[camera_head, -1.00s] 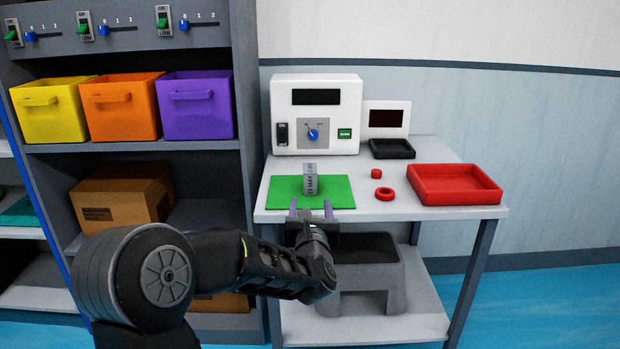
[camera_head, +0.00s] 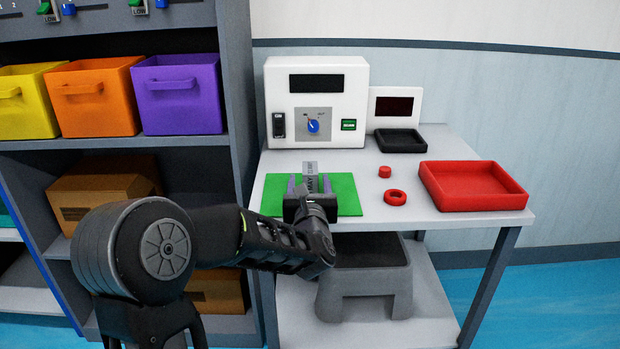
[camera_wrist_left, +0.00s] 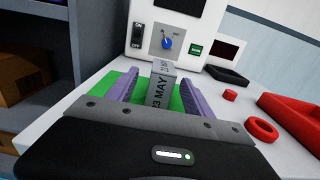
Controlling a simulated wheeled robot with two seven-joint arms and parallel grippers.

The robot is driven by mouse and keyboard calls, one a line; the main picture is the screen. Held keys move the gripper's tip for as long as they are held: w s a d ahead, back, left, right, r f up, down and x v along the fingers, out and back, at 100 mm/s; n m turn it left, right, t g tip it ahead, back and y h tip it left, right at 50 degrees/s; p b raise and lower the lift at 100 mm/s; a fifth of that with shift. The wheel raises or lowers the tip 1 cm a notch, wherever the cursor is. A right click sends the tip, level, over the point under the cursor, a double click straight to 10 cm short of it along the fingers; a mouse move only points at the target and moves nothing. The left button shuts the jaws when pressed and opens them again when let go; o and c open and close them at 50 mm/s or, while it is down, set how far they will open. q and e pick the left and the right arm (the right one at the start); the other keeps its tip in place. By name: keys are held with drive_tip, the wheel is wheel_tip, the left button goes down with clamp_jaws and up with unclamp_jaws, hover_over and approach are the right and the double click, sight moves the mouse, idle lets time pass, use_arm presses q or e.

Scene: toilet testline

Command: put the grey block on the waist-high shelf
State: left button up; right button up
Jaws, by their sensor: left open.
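The grey block (camera_head: 310,169) stands on the green mat (camera_head: 347,194) on the white table. Its dark lettering, "23 MAY", shows in the left wrist view, where the block (camera_wrist_left: 161,88) is upright between the purple fingers. My left gripper (camera_head: 310,184) is open, with one finger on each side of the block; gaps show between the fingers and the block. The gripper also fills the lower part of the left wrist view (camera_wrist_left: 160,95). The shelf unit (camera_head: 120,143) stands at the left, with bins on its middle level. My right gripper is not in view.
Yellow (camera_head: 27,100), orange (camera_head: 95,95) and purple (camera_head: 180,94) bins fill much of that shelf level. A white machine (camera_head: 345,85) stands behind the mat. A red tray (camera_head: 473,185), a red ring (camera_head: 395,198) and a black tray (camera_head: 401,141) are on the table.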

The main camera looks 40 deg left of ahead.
sight(310, 168)
use_arm(q)
drive_tip(key=shift+x, duration=1.35)
drive_tip(key=shift+p+x, duration=0.4)
drive_tip(key=shift+x, duration=2.25)
drive_tip(key=shift+d+f, duration=0.1)
drive_tip(key=shift+d, duration=0.05)
clamp_jaws()
